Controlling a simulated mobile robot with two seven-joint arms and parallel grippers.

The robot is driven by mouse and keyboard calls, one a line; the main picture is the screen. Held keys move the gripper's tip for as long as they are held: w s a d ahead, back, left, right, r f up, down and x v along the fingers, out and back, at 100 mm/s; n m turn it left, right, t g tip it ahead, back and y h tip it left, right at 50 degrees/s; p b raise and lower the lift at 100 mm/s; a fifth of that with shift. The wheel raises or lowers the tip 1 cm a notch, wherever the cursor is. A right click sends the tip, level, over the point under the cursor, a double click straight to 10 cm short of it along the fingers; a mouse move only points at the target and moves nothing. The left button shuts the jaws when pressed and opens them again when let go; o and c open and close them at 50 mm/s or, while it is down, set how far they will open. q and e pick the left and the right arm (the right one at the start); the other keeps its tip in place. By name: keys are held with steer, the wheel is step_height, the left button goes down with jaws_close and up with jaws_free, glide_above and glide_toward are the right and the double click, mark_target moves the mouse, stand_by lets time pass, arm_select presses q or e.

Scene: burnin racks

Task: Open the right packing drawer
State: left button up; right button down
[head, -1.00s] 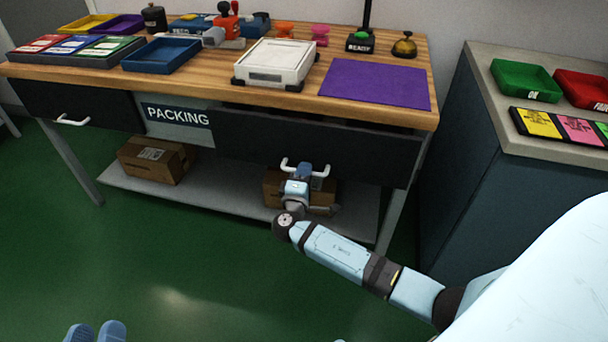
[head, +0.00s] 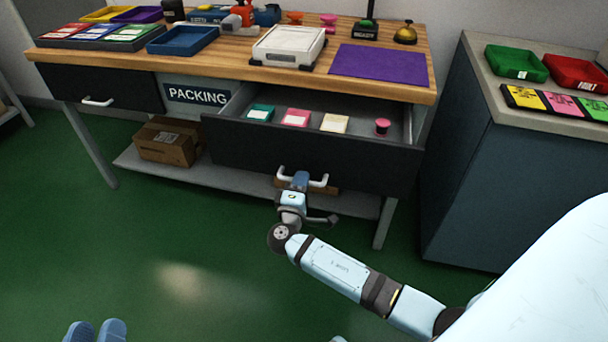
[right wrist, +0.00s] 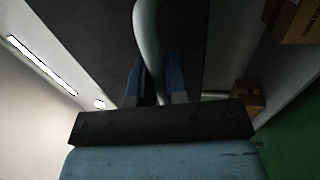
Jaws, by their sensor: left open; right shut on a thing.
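The right packing drawer (head: 310,146) stands partly open under the wooden packing table (head: 110,57), its inside showing from above. It holds a teal card, a pink card, a cream card and a pink round item (head: 382,126). My right gripper (head: 300,180) is shut on the drawer's white handle (head: 318,183). In the right wrist view the handle (right wrist: 150,45) runs between the blue fingers (right wrist: 152,85). My left gripper (head: 95,331) is open and empty at the bottom left, over the floor, away from the table.
The left drawer (head: 120,89) is closed. A cardboard box (head: 166,142) sits on the lower shelf; another is mostly hidden behind the right drawer. A grey cabinet (head: 480,190) stands to the right. Green floor (head: 180,250) in front is clear.

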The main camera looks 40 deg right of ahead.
steer(key=shift+r+v, duration=0.25)
steer(key=shift+v, duration=1)
steer(key=shift+r+v, duration=0.2)
steer(key=shift+v, duration=1.05)
steer(key=c, duration=1.1)
jaws_free()
steer(key=shift+c, duration=0.2)
